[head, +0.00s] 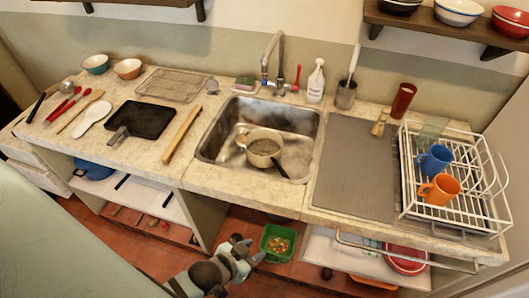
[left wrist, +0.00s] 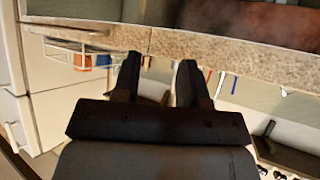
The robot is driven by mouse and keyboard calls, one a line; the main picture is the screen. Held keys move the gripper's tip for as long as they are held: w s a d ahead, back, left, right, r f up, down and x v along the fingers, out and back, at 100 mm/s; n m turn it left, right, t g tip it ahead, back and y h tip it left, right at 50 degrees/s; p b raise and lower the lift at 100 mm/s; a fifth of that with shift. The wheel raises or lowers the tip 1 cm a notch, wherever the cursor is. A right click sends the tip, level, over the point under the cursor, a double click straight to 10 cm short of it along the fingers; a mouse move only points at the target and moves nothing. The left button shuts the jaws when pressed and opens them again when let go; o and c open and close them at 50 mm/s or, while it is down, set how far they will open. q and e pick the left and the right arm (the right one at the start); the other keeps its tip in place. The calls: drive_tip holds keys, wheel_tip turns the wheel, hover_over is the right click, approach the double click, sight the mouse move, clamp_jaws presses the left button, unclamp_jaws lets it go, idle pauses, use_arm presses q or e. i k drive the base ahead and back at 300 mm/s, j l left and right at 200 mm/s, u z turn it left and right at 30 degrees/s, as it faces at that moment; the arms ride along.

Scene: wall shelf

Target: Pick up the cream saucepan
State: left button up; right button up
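The cream saucepan (head: 263,143) sits inside the metal sink basin (head: 212,150), with its dark handle pointing toward the lower right. My left gripper (head: 249,250) is low in front of the counter, below and apart from the saucepan, near the green bin. In the left wrist view its two dark fingers (left wrist: 158,78) are spread with nothing between them. The saucepan cannot be made out in that view. My right gripper is in neither view.
The faucet (head: 270,62) stands behind the sink. A black tray (head: 142,120) and wooden rolling pin (head: 181,135) lie left. The counter's front edge lies between gripper and sink.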

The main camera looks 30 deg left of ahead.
sight(269, 160)
drive_tip(key=k+j+z, duration=0.15)
drive_tip(key=j, duration=0.35)
drive_tip(key=k+j+z, duration=0.15)
drive_tip(key=j, duration=0.3)
drive_tip(key=k+j+z, duration=0.15)
drive_tip(key=k+j, duration=0.15)
drive_tip(key=k+j+z, duration=0.15)
drive_tip(key=j, duration=0.35)
drive_tip(key=i+j, duration=0.1)
drive_tip(key=i, duration=0.3)
drive_tip(key=i+j, duration=0.1)
drive_tip(key=i, duration=0.3)
drive_tip(key=l+z, duration=0.05)
